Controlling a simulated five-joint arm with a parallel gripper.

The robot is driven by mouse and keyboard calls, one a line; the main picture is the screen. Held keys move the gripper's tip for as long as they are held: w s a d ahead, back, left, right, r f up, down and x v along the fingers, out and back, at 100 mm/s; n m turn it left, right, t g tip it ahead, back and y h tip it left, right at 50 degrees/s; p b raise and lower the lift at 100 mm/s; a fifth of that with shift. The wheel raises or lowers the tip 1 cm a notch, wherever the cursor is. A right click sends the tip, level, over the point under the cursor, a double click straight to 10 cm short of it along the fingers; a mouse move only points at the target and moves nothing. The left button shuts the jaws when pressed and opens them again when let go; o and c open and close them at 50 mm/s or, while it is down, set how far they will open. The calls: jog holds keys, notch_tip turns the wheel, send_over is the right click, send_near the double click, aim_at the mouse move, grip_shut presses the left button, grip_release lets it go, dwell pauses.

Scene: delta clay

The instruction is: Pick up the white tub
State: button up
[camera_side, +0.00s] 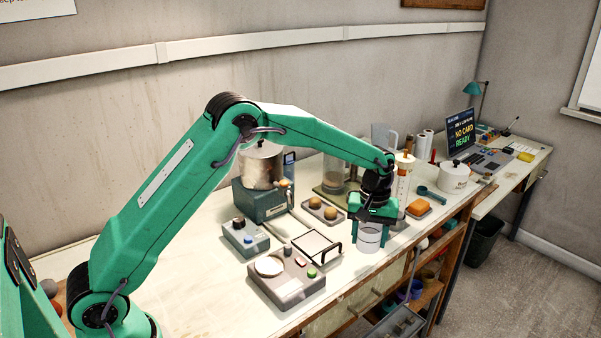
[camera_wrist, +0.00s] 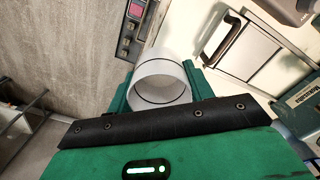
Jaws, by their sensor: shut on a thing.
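The white tub (camera_side: 369,240) is an open-topped cylinder with a thin dark band, near the table's front edge in the side view. My gripper (camera_side: 369,229) points down over it and is shut on it, with a green finger on either side. In the wrist view the tub (camera_wrist: 161,88) shows its open mouth and inner wall between the green fingers. It looks roughly upright. I cannot tell whether its base touches the table.
A grey box with a round white pan (camera_side: 268,266) and a black-handled tray (camera_side: 317,246) lie to the left.

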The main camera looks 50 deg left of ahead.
jog(key=s+d+r, duration=0.4)
jog(key=d, duration=0.2)
jog(key=shift+s+d+r, duration=0.2)
jog(key=shift+s+r, duration=0.1)
dwell(0.3)
send_over(313, 243)
notch_tip(313, 243, down, 5)
jog(key=shift+a+f, duration=0.1)
dwell(0.9)
jog(key=shift+f, duration=0.1)
jog(key=shift+f, duration=1.85)
jog(key=shift+f, duration=0.15)
